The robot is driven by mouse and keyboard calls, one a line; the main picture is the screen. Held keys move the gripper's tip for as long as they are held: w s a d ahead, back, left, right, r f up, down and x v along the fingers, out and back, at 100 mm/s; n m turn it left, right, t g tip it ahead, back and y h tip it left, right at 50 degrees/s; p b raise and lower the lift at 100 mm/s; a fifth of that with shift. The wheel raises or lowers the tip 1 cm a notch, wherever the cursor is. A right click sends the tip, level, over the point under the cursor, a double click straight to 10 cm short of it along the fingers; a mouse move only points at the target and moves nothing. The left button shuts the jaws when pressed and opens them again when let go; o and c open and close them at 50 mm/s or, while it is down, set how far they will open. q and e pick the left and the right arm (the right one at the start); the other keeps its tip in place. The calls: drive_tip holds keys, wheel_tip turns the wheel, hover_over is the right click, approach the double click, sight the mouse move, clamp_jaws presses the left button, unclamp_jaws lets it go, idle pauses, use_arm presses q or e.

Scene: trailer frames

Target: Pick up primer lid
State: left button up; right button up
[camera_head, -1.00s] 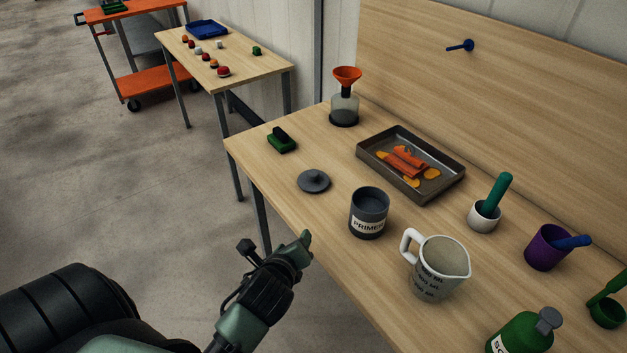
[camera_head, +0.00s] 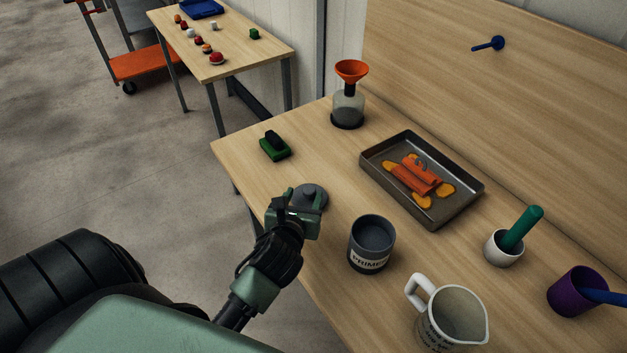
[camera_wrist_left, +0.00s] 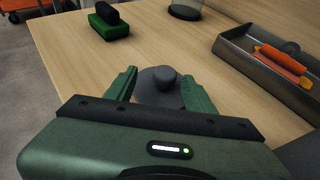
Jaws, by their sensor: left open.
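The primer lid (camera_head: 312,194) is a dark grey disc with a round knob, lying flat on the wooden table. My left gripper (camera_head: 303,200) is open at the lid, partly covering it in the head view. In the left wrist view, the lid (camera_wrist_left: 160,87) shows between the two open fingers, with its knob standing up; I cannot tell whether they touch it. The open grey primer can (camera_head: 371,245) stands upright to the right of the gripper. My right gripper is not in view.
A green block with a black top (camera_head: 275,146) lies behind the lid. A metal tray (camera_head: 465,204) with orange items, a jar with an orange funnel (camera_head: 348,105) and a white measuring jug (camera_head: 447,315) stand nearby.

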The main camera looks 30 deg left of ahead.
sight(309, 189)
use_arm(q)
drive_tip(key=shift+w+a, duration=0.15)
drive_tip(key=shift+w, duration=0.25)
drive_tip(key=x, duration=0.3)
drive_tip(key=shift+w+d+r+p, duration=0.15)
drive_tip(key=shift+w+d+p, duration=0.05)
drive_tip(key=shift+d+p, duration=0.1)
drive_tip(key=x, duration=0.2)
drive_tip(key=shift+w+a+f, duration=0.1)
drive_tip(key=shift+w+f, duration=0.1)
drive_tip(key=shift+f, duration=0.05)
drive_tip(key=shift+w+a, duration=0.1)
drive_tip(key=shift+w, duration=0.1)
drive_tip(key=shift+c, duration=0.8)
clamp_jaws()
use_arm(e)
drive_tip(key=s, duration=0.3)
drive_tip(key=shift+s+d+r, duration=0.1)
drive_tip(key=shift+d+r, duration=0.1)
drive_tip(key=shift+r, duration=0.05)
